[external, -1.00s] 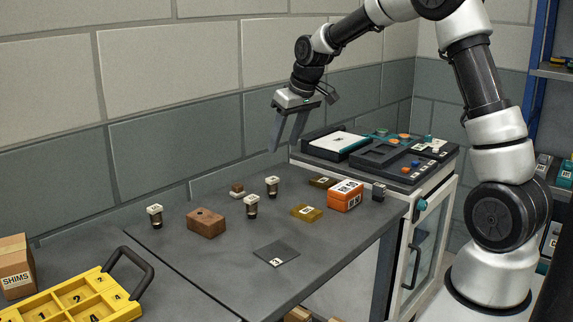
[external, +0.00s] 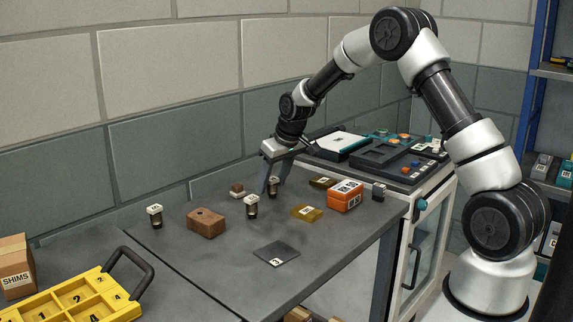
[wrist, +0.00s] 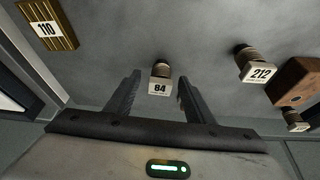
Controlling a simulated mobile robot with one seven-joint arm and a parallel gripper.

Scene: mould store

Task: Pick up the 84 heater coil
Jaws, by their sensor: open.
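The 84 heater coil (wrist: 160,80), a dark ribbed cylinder with a pale cap marked 84, stands upright on the grey bench. In the wrist view it shows in the gap between the two fingers of my gripper (wrist: 159,87). In the external view my gripper (external: 274,187) is low over the bench, its fingers apart at the coil (external: 273,188), partly overlapping it. The gripper is open and holds nothing. Whether a finger touches the coil cannot be told.
The 212 coil (wrist: 252,64) and a brown block (wrist: 296,82) stand to the right in the wrist view. A plate marked 110 (wrist: 48,27) lies left. An orange box (external: 345,196) and yellow tray (external: 125,311) are also on the work surfaces. The wall is close behind.

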